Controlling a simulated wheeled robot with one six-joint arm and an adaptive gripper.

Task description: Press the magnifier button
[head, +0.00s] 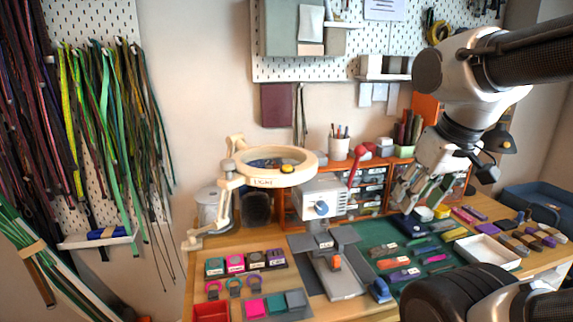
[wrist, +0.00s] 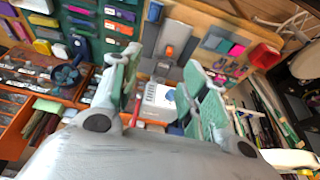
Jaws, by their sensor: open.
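The magnifier (head: 309,171) is a cream ring lamp on a jointed arm, standing over the left part of the desk in the head view. A yellow button (head: 287,169) sits on the right of its ring, and lettering shows on the front rim. My gripper (head: 403,203) is to the right of the magnifier, well apart from it, above the desk and pointing down. In the wrist view my gripper (wrist: 160,82) has its two green-padded fingers spread, with nothing between them. I cannot make out the button in the wrist view.
A white machine (head: 322,201) with a blue knob stands between the magnifier and my gripper. A red lamp-like object (head: 361,153) rises behind it. Colored pieces lie on the green mat (head: 372,232). A white tray (head: 487,252) is at right. Cords hang at left.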

